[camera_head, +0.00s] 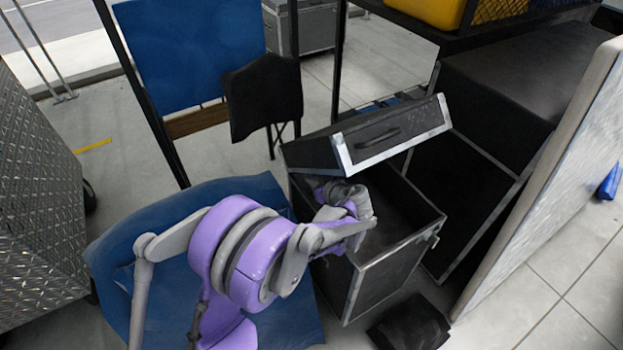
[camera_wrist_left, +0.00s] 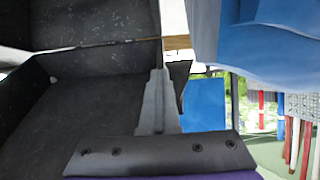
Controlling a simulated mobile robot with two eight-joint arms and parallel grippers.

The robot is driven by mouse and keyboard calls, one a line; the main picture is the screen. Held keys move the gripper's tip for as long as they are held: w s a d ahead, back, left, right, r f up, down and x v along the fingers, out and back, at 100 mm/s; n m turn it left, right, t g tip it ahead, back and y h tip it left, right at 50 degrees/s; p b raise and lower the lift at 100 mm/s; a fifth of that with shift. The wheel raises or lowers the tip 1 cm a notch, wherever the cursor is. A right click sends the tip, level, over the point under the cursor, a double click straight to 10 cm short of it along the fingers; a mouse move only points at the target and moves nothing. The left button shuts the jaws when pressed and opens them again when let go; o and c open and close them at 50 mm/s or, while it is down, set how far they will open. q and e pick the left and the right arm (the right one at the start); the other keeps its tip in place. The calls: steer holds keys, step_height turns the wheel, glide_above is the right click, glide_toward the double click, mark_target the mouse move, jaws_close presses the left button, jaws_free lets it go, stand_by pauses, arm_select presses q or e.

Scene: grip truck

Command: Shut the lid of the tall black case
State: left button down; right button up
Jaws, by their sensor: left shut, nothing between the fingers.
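The tall black case (camera_head: 385,283) stands on the floor right of centre in the head view, with metal-edged corners. Its lid (camera_head: 375,138) is open, tilted up over the back of the box, with a handle on its face. My left gripper (camera_head: 343,192) is at the case's opening, below the raised lid; its fingertips are hidden in the head view. In the left wrist view the grey fingers (camera_wrist_left: 157,88) are shut and empty, in front of dark panels that look like the case. I cannot tell whether they touch it. My right gripper is not in view.
A blue cloth-like sheet (camera_head: 125,240) lies under my left arm. A larger black case (camera_head: 470,200) and a leaning panel (camera_head: 560,180) crowd the right. A dark item (camera_head: 412,325) lies in front. A metal-plated box (camera_head: 35,200) stands left. Floor shows clear at upper left.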

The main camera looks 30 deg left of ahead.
arm_select(q)
steer(key=shift+s+d+f+b, duration=0.25)
steer(key=shift+d+f+b, duration=0.1)
steer(key=shift+d+f, duration=0.2)
steer(key=shift+s+d+f+b, duration=0.25)
steer(key=shift+d+f+b, duration=0.15)
steer(key=shift+f, duration=0.1)
steer(key=c, duration=1.6)
jaws_free()
steer(key=c, duration=0.7)
jaws_free()
steer(key=p+v, duration=0.3)
steer(key=v, duration=0.7)
